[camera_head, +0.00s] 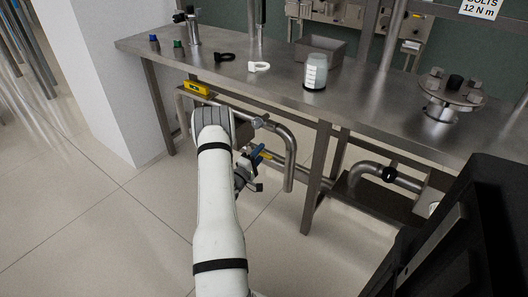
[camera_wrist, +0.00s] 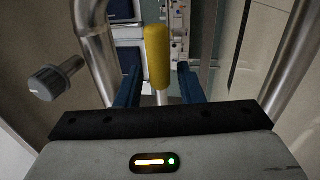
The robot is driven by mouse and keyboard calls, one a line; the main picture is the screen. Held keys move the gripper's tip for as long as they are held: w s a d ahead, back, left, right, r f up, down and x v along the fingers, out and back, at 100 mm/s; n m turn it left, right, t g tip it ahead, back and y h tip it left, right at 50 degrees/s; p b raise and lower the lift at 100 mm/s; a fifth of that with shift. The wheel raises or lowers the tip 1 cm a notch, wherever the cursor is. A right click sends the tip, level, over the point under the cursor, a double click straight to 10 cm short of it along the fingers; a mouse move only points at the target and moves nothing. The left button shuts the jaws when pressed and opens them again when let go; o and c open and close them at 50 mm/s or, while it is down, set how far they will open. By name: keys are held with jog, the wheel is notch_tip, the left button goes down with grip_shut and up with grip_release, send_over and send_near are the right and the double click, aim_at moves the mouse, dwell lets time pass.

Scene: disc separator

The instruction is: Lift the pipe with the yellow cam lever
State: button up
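The yellow cam lever (camera_wrist: 157,57) stands upright in the middle of the wrist view, between my two blue fingers with narrow gaps beside it. My gripper (camera_wrist: 159,85) is open; I cannot tell how deep the lever sits between the fingers. In the head view my gripper (camera_head: 252,168) is below the bench, and a small bit of yellow (camera_head: 266,154) shows beside it. A bent steel pipe (camera_head: 290,160) comes down just right of the gripper. In the wrist view a steel pipe (camera_wrist: 95,50) runs at the left. The lever's joint to its pipe is hidden.
The steel bench (camera_head: 350,110) overhangs the pipes, with a bench leg (camera_head: 316,180) right of the gripper. A grey knob (camera_wrist: 47,83) is at left in the wrist view. Open floor (camera_head: 110,230) lies left.

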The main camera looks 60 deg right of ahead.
jog(key=shift+s, duration=0.15)
jog(key=p+v, duration=0.1)
jog(key=v, duration=0.6)
jog(key=shift+a+f+p, duration=0.1)
jog(key=shift+a+p, duration=0.25)
dwell(0.3)
